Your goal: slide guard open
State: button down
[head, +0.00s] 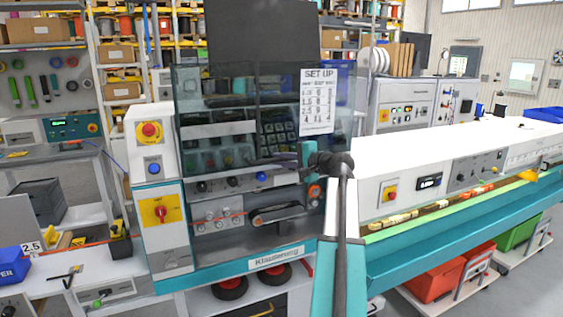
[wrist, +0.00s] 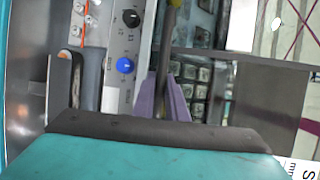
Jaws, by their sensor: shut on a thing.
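The guard (head: 195,92) is a clear, smoky panel across the front of the white and teal machine, with a "SET UP" sheet (head: 316,102) on its right part. Its handle looks like a thin dark bar (head: 268,161) low on the panel. My gripper (head: 299,155) is at the right end of this bar. In the wrist view its purple-grey fingers (wrist: 163,100) are shut around the dark bar (wrist: 170,45). The fingertips are small in the head view, and my arm hides part of the machine's right side.
A yellow panel with a red switch (head: 160,211) is at the left. A long white and teal line (head: 440,180) runs off to the right. Red bins (head: 435,280) stand below it.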

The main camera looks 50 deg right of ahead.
jog(key=c, duration=1.8)
grip_release()
jog(key=shift+o, duration=0.2)
jog(key=s+r+b, duration=0.2)
jog(key=s+b, duration=0.2)
jog(key=s, duration=0.9)
jog(key=shift+s+r, duration=0.2)
jog(key=shift+s, duration=0.15)
